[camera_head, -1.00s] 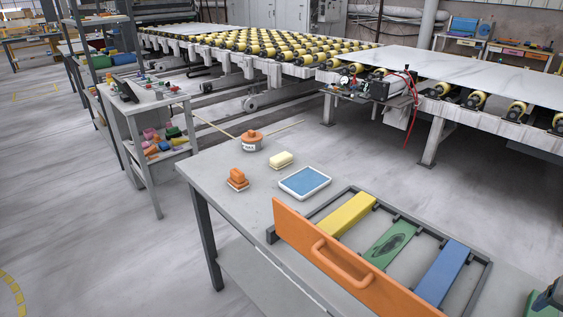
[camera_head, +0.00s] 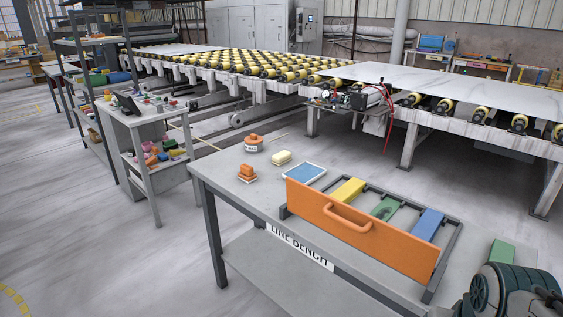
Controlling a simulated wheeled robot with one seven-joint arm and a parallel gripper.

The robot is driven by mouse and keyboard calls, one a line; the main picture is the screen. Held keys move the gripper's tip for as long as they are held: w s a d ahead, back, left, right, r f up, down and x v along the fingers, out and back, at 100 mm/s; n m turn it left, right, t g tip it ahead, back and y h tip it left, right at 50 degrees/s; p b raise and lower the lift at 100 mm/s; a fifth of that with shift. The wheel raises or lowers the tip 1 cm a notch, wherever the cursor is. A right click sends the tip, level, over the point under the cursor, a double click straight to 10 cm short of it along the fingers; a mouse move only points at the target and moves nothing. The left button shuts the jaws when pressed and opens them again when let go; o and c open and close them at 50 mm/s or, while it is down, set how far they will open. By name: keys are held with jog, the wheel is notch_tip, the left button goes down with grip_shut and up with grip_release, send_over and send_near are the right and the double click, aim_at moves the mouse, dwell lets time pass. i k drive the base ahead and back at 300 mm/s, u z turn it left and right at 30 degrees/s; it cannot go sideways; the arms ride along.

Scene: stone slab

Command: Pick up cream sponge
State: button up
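The cream sponge (camera_head: 281,157) is a small pale yellow block lying on top of the grey bench (camera_head: 222,178), toward its far left part. It stands apart from the things around it, and nothing covers it. The blue-topped, white-edged tray (camera_head: 304,174) lies just right of it and nearer.
An orange-fronted rack (camera_head: 362,235) with yellow, green and blue blocks fills the bench middle. A cluttered side table (camera_head: 150,118) stands left. Floor is clear at front left.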

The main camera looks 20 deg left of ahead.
aim_at(283, 157)
jog(key=u, duration=0.35)
jog(key=k, duration=0.4)
jog(key=u, duration=1.45)
jog(key=i, duration=2.3)
jog(key=z, duration=1.4)
jog(key=i, duration=0.55)
jog(key=z, duration=0.45)
